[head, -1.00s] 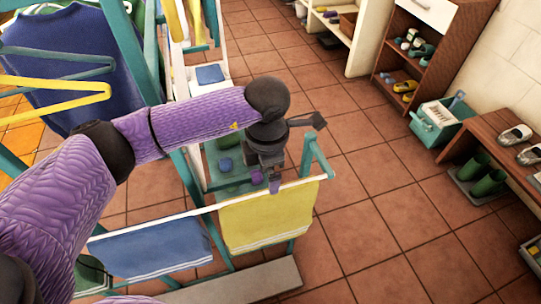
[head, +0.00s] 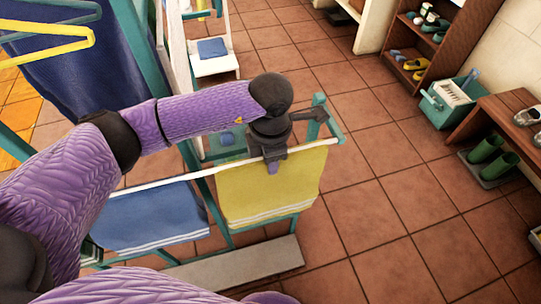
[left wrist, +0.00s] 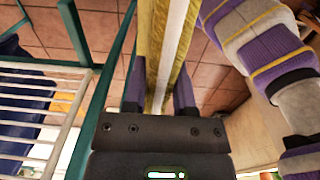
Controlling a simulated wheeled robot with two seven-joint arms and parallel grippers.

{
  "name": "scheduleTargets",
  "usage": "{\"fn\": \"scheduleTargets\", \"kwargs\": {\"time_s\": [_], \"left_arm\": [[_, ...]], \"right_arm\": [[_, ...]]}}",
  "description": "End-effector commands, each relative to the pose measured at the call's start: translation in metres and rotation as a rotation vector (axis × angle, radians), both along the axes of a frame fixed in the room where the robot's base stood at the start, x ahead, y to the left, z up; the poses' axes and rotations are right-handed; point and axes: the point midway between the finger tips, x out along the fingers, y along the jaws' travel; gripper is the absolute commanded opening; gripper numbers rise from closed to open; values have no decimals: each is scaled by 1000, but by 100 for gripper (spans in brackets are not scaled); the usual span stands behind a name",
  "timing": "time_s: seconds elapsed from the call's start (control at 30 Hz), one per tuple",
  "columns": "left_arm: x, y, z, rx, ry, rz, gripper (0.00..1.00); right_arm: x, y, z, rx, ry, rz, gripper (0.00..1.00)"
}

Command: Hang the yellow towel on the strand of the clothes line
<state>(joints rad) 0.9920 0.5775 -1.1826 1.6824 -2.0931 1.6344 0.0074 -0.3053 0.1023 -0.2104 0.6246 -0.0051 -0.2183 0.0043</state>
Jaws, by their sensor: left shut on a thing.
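The yellow towel (head: 290,190) hangs folded over the white strand of the clothes line (head: 197,176), at its right end near the teal post. It hangs fairly flat, with white stripes near its lower edge. My left gripper (head: 273,167) comes down from above at the towel's top edge and is shut on it. In the left wrist view the towel (left wrist: 149,40) and the pale strand (left wrist: 172,45) run between my left gripper's two purple fingers (left wrist: 159,90). My right gripper is not in view.
A blue towel (head: 150,216) hangs left of the yellow one. The teal rack (head: 332,128) holds the strand. A yellow hanger (head: 50,45) and blue garment (head: 75,75) are at upper left. Shelves and a bench (head: 510,110) stand right. Tiled floor between is clear.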

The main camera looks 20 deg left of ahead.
Motion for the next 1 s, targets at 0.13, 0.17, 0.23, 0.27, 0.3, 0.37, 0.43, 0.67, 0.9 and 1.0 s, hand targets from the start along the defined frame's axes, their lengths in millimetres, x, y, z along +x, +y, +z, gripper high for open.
{"fn": "scheduleTargets", "kwargs": {"time_s": [0.13, 0.17, 0.23, 0.27, 0.3, 0.37, 0.43, 0.67, 0.9, 1.0], "left_arm": [[0, 0, 0, 0, 0, 0, 0], [0, 0, 0, 0, 0, 0, 0], [0, 0, 0, 0, 0, 0, 0], [0, 0, 0, 0, 0, 0, 0], [0, 0, 0, 0, 0, 0, 0], [0, 0, 5, 0, -1, 0, 0], [0, 0, 19, -1, -3, 0, 0], [0, 0, 60, 0, -4, 0, 0], [0, 0, 100, 0, -4, 0, 0], [0, 0, 117, 0, -2, 0, 0]], "right_arm": [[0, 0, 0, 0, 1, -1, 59], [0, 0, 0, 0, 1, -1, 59], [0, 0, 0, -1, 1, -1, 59], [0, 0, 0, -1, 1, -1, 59], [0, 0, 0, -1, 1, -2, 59], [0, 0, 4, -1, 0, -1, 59], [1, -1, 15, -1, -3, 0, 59], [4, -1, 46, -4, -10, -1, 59], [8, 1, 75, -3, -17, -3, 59], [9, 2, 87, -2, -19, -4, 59]]}}
